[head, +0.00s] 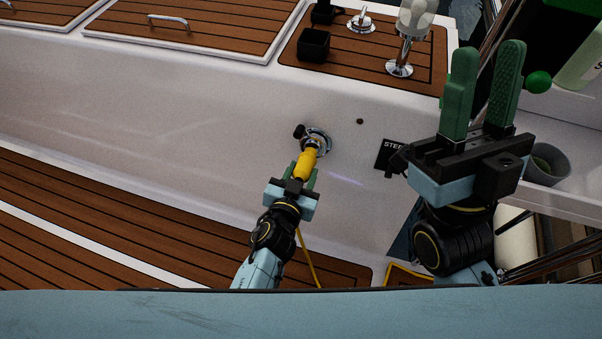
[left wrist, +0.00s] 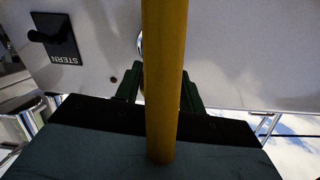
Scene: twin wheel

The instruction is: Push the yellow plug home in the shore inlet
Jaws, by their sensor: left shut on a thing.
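The yellow plug (head: 306,163) is held between the green fingers of my left gripper (head: 304,172). Its dark front end is at the round metal shore inlet (head: 319,142) in the white wall; how deep it sits I cannot tell. A yellow cable (head: 307,258) hangs down behind my left gripper. In the left wrist view a thick yellow shape (left wrist: 164,80) runs down the middle and hides most of the inlet and the fingertips (left wrist: 160,85). My right gripper (head: 487,88) is raised at the right, its two green fingers apart with nothing between them.
A dark STERN panel with a handle (head: 388,154) is on the wall right of the inlet; it also shows in the left wrist view (left wrist: 58,40). A grey cup-like holder (head: 548,165) is at the far right. Teak decking (head: 180,235) lies below the wall, and a chrome post (head: 402,55) stands above.

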